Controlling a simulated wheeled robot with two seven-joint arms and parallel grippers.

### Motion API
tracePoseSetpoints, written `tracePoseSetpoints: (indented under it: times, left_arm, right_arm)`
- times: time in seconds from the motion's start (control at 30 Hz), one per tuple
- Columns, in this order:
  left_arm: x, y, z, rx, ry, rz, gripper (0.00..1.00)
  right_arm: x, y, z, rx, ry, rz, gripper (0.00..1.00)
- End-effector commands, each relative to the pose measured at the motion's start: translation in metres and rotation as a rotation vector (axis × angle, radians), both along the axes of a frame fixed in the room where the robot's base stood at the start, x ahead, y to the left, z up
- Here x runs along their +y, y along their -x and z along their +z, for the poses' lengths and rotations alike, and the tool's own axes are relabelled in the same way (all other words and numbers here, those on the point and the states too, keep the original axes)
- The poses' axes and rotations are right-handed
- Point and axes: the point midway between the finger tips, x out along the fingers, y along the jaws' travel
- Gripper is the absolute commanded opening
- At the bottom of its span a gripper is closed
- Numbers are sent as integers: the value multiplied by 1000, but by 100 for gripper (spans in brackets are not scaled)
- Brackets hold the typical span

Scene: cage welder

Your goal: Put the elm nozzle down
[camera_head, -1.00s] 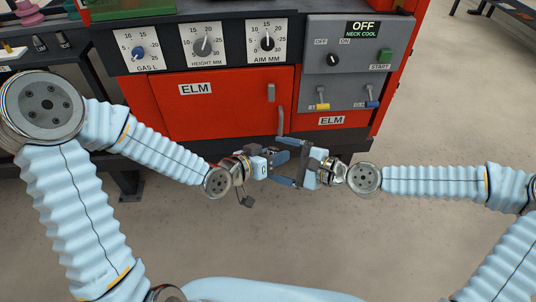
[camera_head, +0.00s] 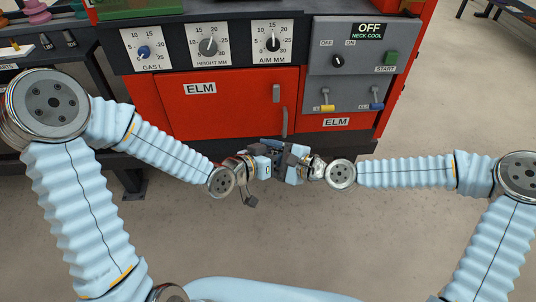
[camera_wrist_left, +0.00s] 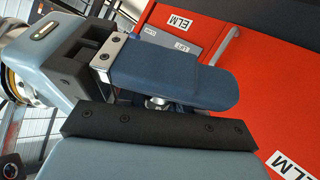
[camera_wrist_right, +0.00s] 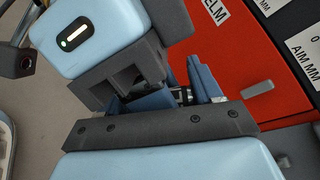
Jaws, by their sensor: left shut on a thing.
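My left gripper (camera_head: 276,160) is shut on the elm nozzle, in front of the red welder cabinet. In the left wrist view, a small metallic part of the nozzle (camera_wrist_left: 157,102) shows below the blue finger. The right wrist view shows a dark and silver piece of it (camera_wrist_right: 182,95) between blue fingers. Most of the nozzle is hidden. My right gripper (camera_head: 284,158) faces the left one, with the fingers of both overlapping closely. Whether the right fingers touch the nozzle is hidden.
The red ELM cabinet (camera_head: 225,115) stands just behind the grippers, with a door handle (camera_head: 284,122) close by. Its panel carries dials and toggle switches (camera_head: 327,98). A dark bench with small parts (camera_head: 45,41) is at left. Grey floor is open at right.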

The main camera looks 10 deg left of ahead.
Motion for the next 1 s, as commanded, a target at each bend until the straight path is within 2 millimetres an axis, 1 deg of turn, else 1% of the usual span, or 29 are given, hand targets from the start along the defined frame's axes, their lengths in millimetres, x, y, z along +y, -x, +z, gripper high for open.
tracePoseSetpoints:
  times: [0.03,0.07,0.1,0.17,0.2,0.27,0.83,1.0]
  left_arm:
    - [0,2,-3,9,-3,-1,0]
    - [0,2,-3,9,-3,-1,0]
    - [0,2,-3,10,-3,-2,41]
    - [0,2,-3,9,-2,-2,50]
    - [0,2,-3,9,-2,-2,56]
    - [0,2,-2,8,-2,-2,64]
    - [-3,2,0,1,1,-7,64]
    - [-2,2,-5,17,1,-2,64]
  right_arm:
    - [0,-2,2,-6,-3,-5,39]
    - [0,-2,3,-8,-3,-6,34]
    - [0,-3,3,-8,-3,-6,34]
    - [0,-2,3,-8,-3,-6,34]
    - [0,-2,3,-8,-3,-6,34]
    - [0,-2,2,-6,-3,-5,34]
    - [0,-1,1,-2,-1,-2,34]
    - [-2,-2,0,-1,-2,-5,34]
